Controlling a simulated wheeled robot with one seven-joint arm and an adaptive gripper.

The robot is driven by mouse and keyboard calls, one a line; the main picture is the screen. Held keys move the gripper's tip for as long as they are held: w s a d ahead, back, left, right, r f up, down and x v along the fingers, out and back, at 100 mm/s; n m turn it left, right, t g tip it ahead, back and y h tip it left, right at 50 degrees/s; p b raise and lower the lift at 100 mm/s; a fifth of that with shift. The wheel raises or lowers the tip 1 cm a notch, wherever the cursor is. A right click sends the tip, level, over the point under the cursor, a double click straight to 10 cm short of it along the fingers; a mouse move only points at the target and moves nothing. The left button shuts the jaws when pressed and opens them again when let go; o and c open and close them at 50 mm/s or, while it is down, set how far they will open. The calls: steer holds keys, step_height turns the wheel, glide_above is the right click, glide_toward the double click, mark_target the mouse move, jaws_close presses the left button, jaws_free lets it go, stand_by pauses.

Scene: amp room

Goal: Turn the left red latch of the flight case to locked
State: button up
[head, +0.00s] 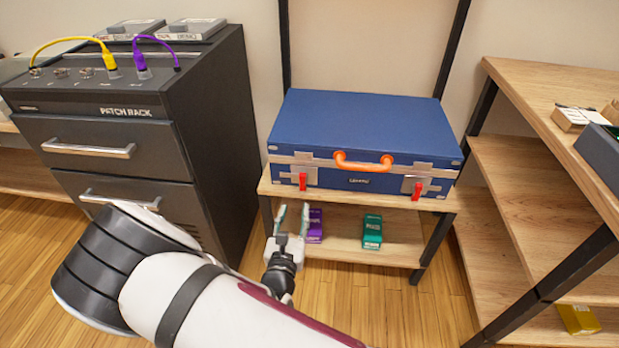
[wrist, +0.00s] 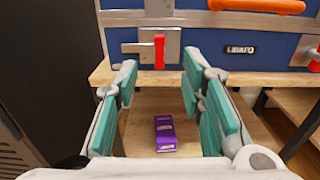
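The blue flight case (head: 360,123) stands closed on the upper shelf, with an orange handle (head: 363,162) on its front. Its left red latch (head: 303,181) hangs vertically on a silver plate; it also shows in the wrist view (wrist: 159,52). The right red latch (head: 417,191) also hangs roughly vertical, and is partly cut off at the right edge of the wrist view (wrist: 314,62). My gripper (head: 292,217) is in front of the case, a little below the left latch. In the wrist view its teal fingers (wrist: 158,82) are spread apart with nothing between them, and the latch appears beyond them.
The wooden shelf (head: 350,196) carries the case. The dark patch rack (head: 150,130) stands close on the left; a wooden shelf unit (head: 520,170) stands on the right.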

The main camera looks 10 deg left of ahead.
mark_target(302, 178)
steer(key=w+b, duration=0.1)
steer(key=w, duration=0.3)
steer(key=w+b, duration=0.1)
steer(key=w, duration=0.4)
steer(key=w+b, duration=0.2)
steer(key=w, duration=0.2)
steer(key=shift+w+d, duration=0.25)
steer(key=shift+w, duration=0.1)
